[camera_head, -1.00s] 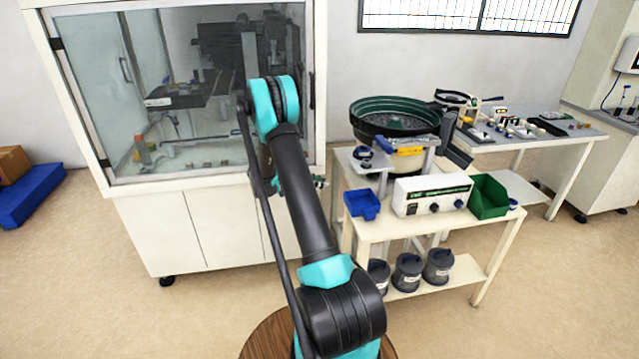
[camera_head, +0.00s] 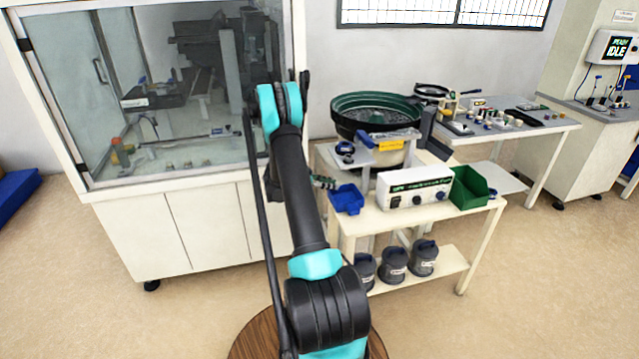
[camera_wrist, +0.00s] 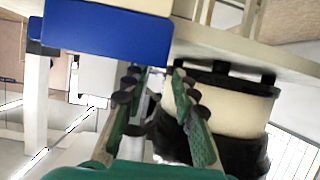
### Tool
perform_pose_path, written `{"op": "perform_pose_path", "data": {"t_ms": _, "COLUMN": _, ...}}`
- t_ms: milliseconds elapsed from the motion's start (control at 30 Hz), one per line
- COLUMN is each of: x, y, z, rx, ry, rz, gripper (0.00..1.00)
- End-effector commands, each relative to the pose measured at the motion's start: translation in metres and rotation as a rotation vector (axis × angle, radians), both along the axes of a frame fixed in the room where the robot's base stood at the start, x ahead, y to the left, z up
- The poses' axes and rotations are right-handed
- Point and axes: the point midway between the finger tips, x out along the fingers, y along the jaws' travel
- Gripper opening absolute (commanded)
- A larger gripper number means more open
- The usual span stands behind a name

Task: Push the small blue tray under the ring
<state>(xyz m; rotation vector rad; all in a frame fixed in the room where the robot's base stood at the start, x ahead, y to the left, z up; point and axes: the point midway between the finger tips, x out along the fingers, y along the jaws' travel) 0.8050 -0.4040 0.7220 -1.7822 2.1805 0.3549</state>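The small blue tray (camera_head: 347,198) sits on the left front corner of the cream cart's top. In the wrist view its blue side (camera_wrist: 105,32) is large at the upper left. My gripper (camera_head: 322,182) is just left of the tray, at about its height; I cannot tell whether they touch. In the wrist view its two green fingers (camera_wrist: 155,85) stand apart with nothing between them. A dark round piece (camera_head: 346,149), possibly the ring, is on a small grey plate behind and above the tray. Whether it has an open hole is too small to tell.
A white control box (camera_head: 415,187) stands right of the tray, with a green bin (camera_head: 468,190) beyond it. The bowl feeder (camera_head: 376,112) rises behind. The glass cabinet (camera_head: 180,100) is left of my arm. Several grey canisters (camera_head: 393,265) stand on the lower shelf.

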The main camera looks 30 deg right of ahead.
Motion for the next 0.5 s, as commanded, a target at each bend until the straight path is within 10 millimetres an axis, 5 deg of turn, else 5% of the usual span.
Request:
{"op": "perform_pose_path", "data": {"t_ms": 200, "x": -0.007, "y": -0.03, "z": -0.013, "rx": 0.0, "ry": -0.001, "rz": -0.003, "gripper": 0.28}}
{"op": "perform_pose_path", "data": {"t_ms": 500, "x": -0.009, "y": -0.043, "z": -0.019, "rx": 0.0, "ry": 0.0, "rz": -0.001, "gripper": 0.28}}
